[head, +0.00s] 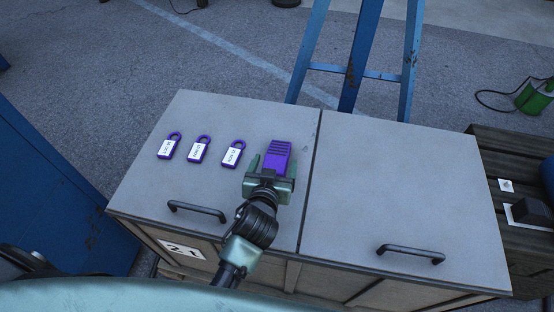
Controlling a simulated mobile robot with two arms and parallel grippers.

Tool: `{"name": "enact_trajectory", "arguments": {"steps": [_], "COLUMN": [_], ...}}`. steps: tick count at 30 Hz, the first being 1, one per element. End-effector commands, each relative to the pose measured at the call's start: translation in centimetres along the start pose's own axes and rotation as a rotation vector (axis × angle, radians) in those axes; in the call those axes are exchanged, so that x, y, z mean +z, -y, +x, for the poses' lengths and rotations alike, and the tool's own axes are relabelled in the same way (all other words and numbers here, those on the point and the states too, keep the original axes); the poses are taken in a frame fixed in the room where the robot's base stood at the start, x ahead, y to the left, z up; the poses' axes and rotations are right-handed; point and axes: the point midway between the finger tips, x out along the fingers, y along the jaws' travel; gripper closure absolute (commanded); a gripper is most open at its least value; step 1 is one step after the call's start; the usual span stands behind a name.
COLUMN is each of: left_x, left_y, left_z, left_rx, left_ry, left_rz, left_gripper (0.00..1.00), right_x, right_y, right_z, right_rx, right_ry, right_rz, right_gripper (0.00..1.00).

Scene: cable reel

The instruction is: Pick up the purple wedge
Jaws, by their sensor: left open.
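The purple wedge (277,157) lies on the grey cabinet top (240,115), left of the seam between the two panels. It has dark ridges across its far part. My left gripper (271,172) is open, with one finger on each side of the near part of the wedge. Whether the fingers touch the wedge cannot be told from this view. The near end of the wedge is partly hidden by the gripper. My right gripper is not in view.
Purple padlocks with white labels (199,150) lie in a row left of the wedge. Black handles (197,211) (410,254) stand on the near part of the panels. A blue ladder (357,60) stands behind the cabinet. The right panel (400,180) is mostly bare.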

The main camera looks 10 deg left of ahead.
Motion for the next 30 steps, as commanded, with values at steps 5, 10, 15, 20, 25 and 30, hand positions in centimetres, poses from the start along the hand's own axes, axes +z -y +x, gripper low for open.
{"name": "enact_trajectory", "arguments": {"steps": [5, 10, 15, 20, 25, 30], "left_x": [-0.2, -0.1, -0.1, -0.1, -0.1, -0.3], "left_y": [0.0, 0.0, 0.0, 0.0, 0.0, 0.0], "left_z": [2.8, 3.7, 3.6, 3.6, 3.6, 3.6], "left_rx": [0.000, 0.000, 0.000, 0.000, 0.000, 0.001], "left_ry": [-0.001, 0.000, 0.000, 0.000, 0.000, -0.005], "left_rz": [0.001, 0.001, 0.000, 0.000, 0.000, -0.001], "left_gripper": [0.20, 0.20, 0.20, 0.65, 1.00, 1.00], "right_x": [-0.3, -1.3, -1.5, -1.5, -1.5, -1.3], "right_y": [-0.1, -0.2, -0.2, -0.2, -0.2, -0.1], "right_z": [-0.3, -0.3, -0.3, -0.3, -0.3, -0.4], "right_rx": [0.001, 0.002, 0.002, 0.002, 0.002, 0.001], "right_ry": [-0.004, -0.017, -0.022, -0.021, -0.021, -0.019], "right_rz": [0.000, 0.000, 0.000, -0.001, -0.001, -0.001], "right_gripper": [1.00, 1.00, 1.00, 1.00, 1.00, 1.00]}}
